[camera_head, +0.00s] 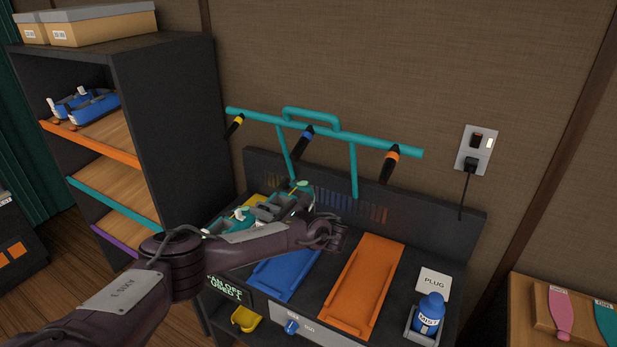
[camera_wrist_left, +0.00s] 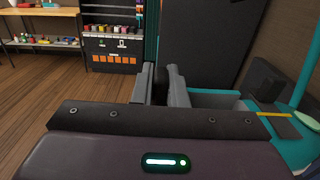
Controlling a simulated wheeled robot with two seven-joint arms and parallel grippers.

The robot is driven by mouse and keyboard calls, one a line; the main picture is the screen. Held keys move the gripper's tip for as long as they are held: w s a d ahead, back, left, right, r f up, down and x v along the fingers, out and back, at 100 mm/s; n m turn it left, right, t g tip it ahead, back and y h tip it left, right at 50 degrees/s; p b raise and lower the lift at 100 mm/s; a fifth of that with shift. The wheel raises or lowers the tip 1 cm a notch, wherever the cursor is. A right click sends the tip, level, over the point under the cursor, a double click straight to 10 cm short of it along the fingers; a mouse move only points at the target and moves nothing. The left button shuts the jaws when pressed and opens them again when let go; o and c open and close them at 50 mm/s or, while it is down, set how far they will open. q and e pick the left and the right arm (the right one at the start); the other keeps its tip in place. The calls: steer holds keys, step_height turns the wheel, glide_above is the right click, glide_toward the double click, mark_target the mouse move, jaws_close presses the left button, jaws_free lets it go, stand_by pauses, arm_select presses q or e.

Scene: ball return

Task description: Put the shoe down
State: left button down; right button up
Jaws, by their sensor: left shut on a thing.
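My left gripper (camera_head: 268,208) reaches over the left part of the dark bench and is shut on a teal shoe (camera_head: 219,226). The arm and gripper cover much of the shoe, so its lower side and any contact with the bench are hidden. In the left wrist view the grey fingers (camera_wrist_left: 160,88) close on a dark part, with teal surfaces to their right. My right gripper is not in view.
A blue tray (camera_head: 284,275) and an orange tray (camera_head: 364,285) lie empty on the bench. A blue bottle (camera_head: 428,314) stands at the right. A teal rail (camera_head: 325,137) rises behind. A shelf unit (camera_head: 168,130) at left holds blue shoes (camera_head: 88,106).

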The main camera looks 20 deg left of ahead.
arm_select(q)
steer(key=shift+r, duration=0.15)
steer(key=shift+d+m+t, duration=0.3)
steer(key=shift+d+t, duration=0.05)
steer(key=shift+t, duration=0.15)
steer(key=s+d+r+m+t+h+b, duration=0.3)
steer(key=s+d+r+m+t+h, duration=0.1)
steer(key=s+d+m+t+h, duration=0.2)
steer(key=s+d+r+m+t+h+b, duration=0.3)
steer(key=s+d+m+t+h, duration=0.3)
steer(key=s+d+t, duration=0.3)
steer(key=s+d+m, duration=0.1)
steer(key=s+d, duration=0.1)
steer(key=d, duration=0.1)
steer(key=shift+r+h, duration=0.35)
steer(key=shift+h, duration=0.05)
steer(key=shift+s, duration=0.1)
